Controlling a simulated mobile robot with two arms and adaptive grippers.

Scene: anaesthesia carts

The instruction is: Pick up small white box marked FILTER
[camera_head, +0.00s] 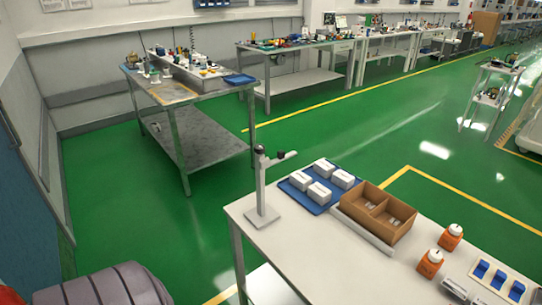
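Several small white boxes stand in two rows on a blue tray (317,210) at the back left of the near white table (300,245). One is the rear box (325,168), one the right box (342,180), one the left box (300,181) and one the front box (319,194). Their markings are too small to read, so I cannot tell which says FILTER. Neither of my grippers is in view.
A grey stand (262,190) rises left of the tray. A brown divided box (375,228) is right of it, behind a pale bar (362,232). Two orange bottles (430,264) and a blue-slotted holder (498,277) stand farther right. The table's left front is clear.

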